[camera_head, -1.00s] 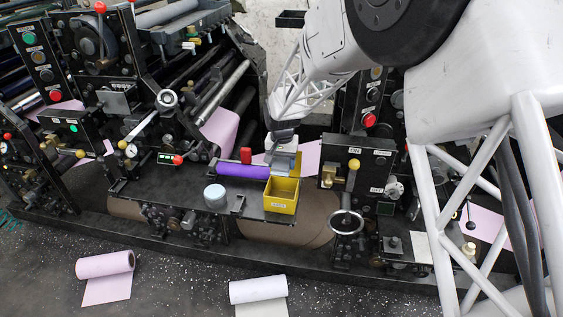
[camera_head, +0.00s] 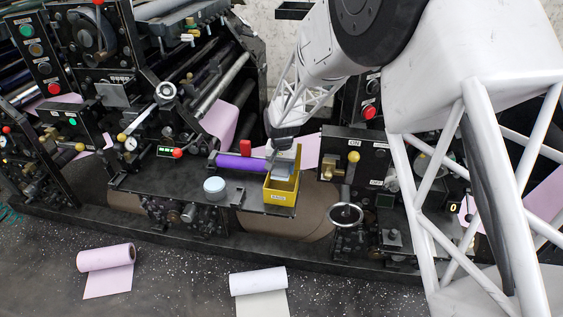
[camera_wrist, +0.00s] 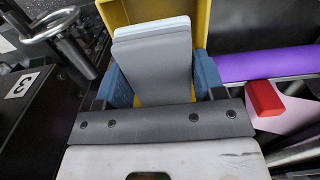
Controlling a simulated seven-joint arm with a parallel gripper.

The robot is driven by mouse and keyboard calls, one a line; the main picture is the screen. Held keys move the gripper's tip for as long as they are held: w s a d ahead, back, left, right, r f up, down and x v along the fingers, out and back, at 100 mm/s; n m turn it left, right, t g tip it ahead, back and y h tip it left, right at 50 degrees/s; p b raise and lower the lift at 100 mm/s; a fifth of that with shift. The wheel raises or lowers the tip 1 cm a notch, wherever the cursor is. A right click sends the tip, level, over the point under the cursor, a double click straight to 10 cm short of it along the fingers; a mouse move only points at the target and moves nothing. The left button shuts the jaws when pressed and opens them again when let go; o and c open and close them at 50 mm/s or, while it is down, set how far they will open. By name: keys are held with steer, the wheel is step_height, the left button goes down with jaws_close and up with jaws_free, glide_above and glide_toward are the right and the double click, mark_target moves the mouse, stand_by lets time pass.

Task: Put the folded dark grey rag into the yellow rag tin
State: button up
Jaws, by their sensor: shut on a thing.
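The yellow rag tin (camera_head: 280,197) stands on the machine's dark shelf, right of the purple roll. My gripper (camera_head: 284,155) is directly above the tin's opening. In the wrist view its blue fingers (camera_wrist: 160,82) are shut on the folded grey rag (camera_wrist: 155,62), one on each side. The rag's far end lies between the yellow walls of the tin (camera_wrist: 116,12). I cannot tell how deep the rag reaches or whether it touches a wall. The tin's floor is mostly hidden.
A purple roll (camera_head: 238,162) lies close left of the tin, with a red block (camera_head: 246,148) behind it. A pale blue round pot (camera_head: 214,188) stands on the shelf further left. A black control box (camera_head: 350,155) is close on the right.

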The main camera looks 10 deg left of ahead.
steer(key=shift+f, duration=0.75)
steer(key=r, duration=0.3)
steer(key=d+r, duration=0.1)
steer(key=r, duration=0.4)
steer(key=shift+d+r, duration=0.3)
steer(key=shift+d, duration=0.1)
steer(key=shift+f, duration=0.15)
steer(key=shift+f, duration=2.85)
